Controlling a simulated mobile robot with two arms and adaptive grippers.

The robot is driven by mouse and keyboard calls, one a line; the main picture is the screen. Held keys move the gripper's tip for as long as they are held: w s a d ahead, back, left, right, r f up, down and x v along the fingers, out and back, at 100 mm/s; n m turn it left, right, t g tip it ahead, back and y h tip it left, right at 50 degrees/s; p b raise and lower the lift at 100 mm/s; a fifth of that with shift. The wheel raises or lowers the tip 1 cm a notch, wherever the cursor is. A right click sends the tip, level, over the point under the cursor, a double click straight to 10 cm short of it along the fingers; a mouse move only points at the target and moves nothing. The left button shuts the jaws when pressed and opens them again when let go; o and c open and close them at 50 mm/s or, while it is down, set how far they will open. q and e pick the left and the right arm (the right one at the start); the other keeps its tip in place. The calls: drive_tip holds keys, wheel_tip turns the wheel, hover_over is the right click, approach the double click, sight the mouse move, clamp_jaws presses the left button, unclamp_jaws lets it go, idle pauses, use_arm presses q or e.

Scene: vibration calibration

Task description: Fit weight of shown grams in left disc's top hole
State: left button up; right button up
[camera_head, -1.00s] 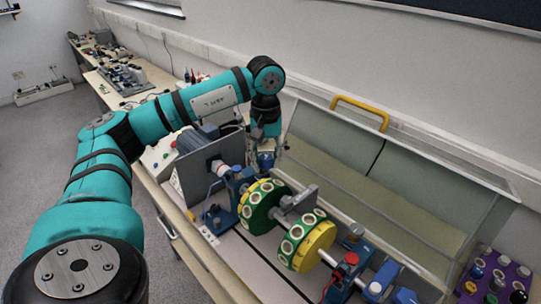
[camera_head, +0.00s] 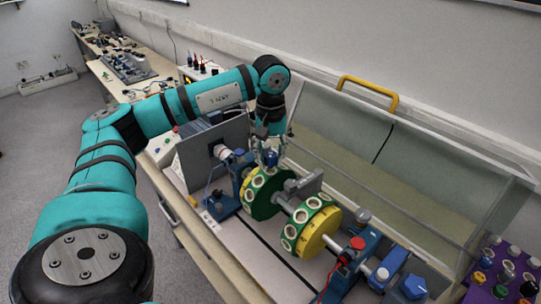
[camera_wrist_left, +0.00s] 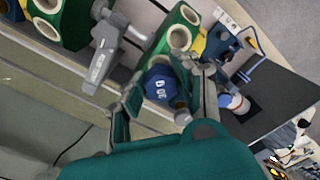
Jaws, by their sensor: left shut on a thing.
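The left disc (camera_head: 262,203) is green with white-rimmed holes around its rim, mounted on a shaft. My left gripper (camera_head: 271,152) is shut on a blue weight (camera_head: 270,158), close above the top of that disc. In the left wrist view the blue weight (camera_wrist_left: 160,84) sits between the fingers of my left gripper (camera_wrist_left: 155,100), with white markings too small to read surely. The left disc's rim (camera_wrist_left: 168,48) is right beside it there. Whether the weight touches the disc or enters a hole cannot be told. My right gripper is not in view.
A second disc (camera_head: 318,232), green and yellow, stands to the right on the same shaft. A grey bracket (camera_head: 304,185) lies between the discs. A clear cover with a yellow handle (camera_head: 367,91) stands behind. A purple rack (camera_head: 497,265) with several weights is at right.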

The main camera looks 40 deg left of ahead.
use_arm(q)
drive_tip(key=shift+f, duration=0.2)
idle(0.4)
drive_tip(key=shift+f+b, duration=0.4)
drive_tip(key=shift+f+b, duration=0.45)
drive_tip(key=shift+f, duration=0.1)
idle(0.4)
drive_tip(key=o, duration=1)
wheel_tip(320, 180, up, 12)
idle(0.5)
